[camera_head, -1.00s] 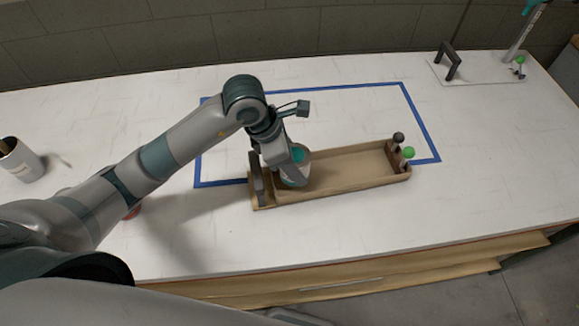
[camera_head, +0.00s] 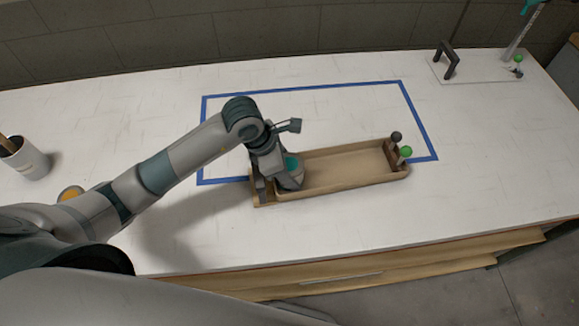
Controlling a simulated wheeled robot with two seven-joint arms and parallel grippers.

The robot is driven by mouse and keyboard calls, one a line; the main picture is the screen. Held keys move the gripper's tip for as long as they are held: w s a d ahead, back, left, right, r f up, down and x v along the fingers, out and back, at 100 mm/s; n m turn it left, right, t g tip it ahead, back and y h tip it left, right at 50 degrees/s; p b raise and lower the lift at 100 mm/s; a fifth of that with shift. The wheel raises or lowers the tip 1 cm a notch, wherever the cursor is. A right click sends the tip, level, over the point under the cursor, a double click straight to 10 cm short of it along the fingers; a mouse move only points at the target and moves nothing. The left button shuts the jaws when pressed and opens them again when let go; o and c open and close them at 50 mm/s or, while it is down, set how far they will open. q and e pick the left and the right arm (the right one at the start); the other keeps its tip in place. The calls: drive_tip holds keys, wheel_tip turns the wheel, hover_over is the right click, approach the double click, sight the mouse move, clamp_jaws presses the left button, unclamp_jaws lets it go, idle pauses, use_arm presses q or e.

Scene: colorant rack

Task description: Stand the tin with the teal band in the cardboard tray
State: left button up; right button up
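The cardboard tray (camera_head: 345,170) is a long, shallow brown box on the white table, lying partly over the blue tape outline. My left gripper (camera_head: 276,186) is low at the tray's left end, pointing down. A pale tin with a teal patch (camera_head: 292,163) shows right beside the fingers, within the tray's left end. The gripper covers much of it, so its base and exact tilt are hidden. I cannot tell whether the fingers press on it. My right gripper is not in view.
Black and green knobs (camera_head: 405,152) stand at the tray's right end. A white cup with a brown handle (camera_head: 24,158) and an orange-topped round item (camera_head: 70,193) are at the left. A plate with a black handle (camera_head: 449,60) is at back right. The tray's middle is empty.

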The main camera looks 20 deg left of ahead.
use_arm(q)
drive_tip(key=shift+f, duration=0.15)
drive_tip(key=o, duration=0.9)
drive_tip(key=shift+r, duration=0.25)
drive_tip(key=shift+b+v, duration=2.15)
drive_tip(key=shift+v, duration=3.75)
drive_tip(key=shift+a, duration=0.1)
